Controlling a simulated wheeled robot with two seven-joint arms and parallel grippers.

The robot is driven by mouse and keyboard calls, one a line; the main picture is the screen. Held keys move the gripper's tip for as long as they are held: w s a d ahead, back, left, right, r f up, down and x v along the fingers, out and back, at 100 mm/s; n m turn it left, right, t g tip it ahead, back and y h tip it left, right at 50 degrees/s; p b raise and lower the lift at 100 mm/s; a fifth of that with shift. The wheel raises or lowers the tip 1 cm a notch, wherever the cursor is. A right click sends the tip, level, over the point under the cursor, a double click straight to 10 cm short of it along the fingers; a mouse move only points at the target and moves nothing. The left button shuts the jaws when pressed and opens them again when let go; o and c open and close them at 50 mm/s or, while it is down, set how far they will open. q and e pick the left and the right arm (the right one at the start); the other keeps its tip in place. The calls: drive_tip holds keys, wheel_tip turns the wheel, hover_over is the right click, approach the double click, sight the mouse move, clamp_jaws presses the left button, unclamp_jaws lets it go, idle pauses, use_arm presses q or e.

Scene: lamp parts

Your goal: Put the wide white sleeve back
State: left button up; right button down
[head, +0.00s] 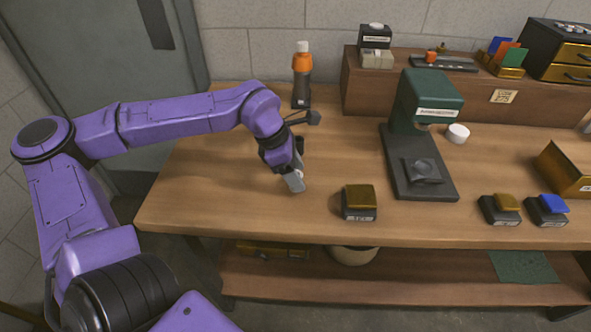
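A short, wide white cylinder (458,133), which looks like the wide white sleeve, is on the table just right of the green press head. My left gripper (296,181) points down over the left-middle of the table, well left of the white cylinder and apart from it. Its pale fingertips are close to the wood. They are seen from the side, and a small whitish patch shows by them. I cannot tell whether they are open or hold something. My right gripper is not in view.
The green press (434,95) on its dark base stands between my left gripper and the white cylinder. A gold-topped block (359,202) is right of the gripper. The table's left part (215,190) is clear.

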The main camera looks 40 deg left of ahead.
use_arm(q)
drive_tip(key=v, duration=1.2)
drive_tip(key=shift+r, duration=0.25)
drive_tip(key=shift+d, duration=0.1)
